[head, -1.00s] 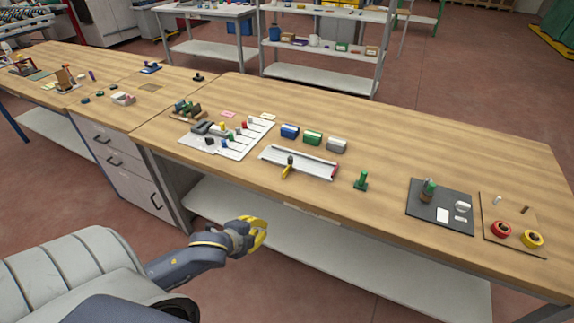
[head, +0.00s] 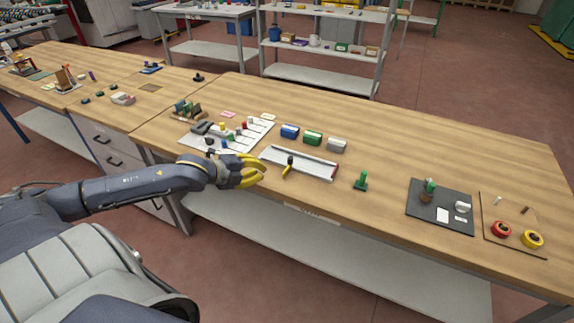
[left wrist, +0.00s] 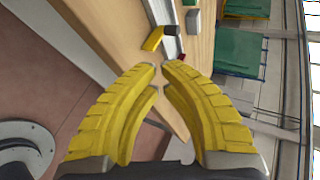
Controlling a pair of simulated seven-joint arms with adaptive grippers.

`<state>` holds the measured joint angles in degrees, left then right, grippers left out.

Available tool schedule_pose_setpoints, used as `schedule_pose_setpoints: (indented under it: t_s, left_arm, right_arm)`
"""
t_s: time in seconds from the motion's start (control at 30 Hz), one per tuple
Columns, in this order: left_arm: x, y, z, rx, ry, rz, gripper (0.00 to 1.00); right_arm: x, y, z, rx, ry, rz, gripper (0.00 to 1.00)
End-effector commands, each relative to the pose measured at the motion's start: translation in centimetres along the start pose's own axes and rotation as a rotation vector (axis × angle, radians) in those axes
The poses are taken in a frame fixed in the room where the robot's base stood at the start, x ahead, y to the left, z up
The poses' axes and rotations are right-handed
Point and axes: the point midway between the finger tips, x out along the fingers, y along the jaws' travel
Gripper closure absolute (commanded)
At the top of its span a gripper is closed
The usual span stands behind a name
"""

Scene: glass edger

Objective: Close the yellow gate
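The yellow gate (head: 287,171) is a small yellow lever with a dark knob at the front edge of a pale grey channel (head: 312,168) on the bench. It sticks out at an angle towards the bench's front edge. In the left wrist view the yellow lever (left wrist: 153,39) shows just beyond my fingertips, with its dark end by the channel. My left gripper (head: 263,171) is left of the gate, near the bench's front edge, and apart from it. Its yellow fingers (left wrist: 160,68) leave a narrow gap with nothing between them. My right gripper is out of view.
Blue, green and grey boxes (head: 313,138) stand behind the channel. A white sheet with small parts (head: 262,130) lies left of it. A green stamp-like piece (head: 361,181) stands to the right, and a dark mat (head: 415,203) lies further right. Bench is clear between these.

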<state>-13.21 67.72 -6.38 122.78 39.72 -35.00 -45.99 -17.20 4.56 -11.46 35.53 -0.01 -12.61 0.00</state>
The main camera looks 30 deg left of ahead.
Motion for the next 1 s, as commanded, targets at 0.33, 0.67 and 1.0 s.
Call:
schedule_pose_setpoints:
  t_s: [0.33, 0.67, 1.0]
  left_arm:
    - [3.2, -0.1, 0.0, -0.004, 0.000, -0.003, 1.00]
    - [7.7, -0.1, -0.1, -0.005, 0.001, -0.002, 1.00]
    - [11.5, -1.2, -0.1, -0.002, 0.002, -0.002, 1.00]
  right_arm:
    - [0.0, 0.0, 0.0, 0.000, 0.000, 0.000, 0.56]
    - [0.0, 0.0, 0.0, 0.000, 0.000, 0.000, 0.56]
    - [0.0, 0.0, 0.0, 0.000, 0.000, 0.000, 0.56]
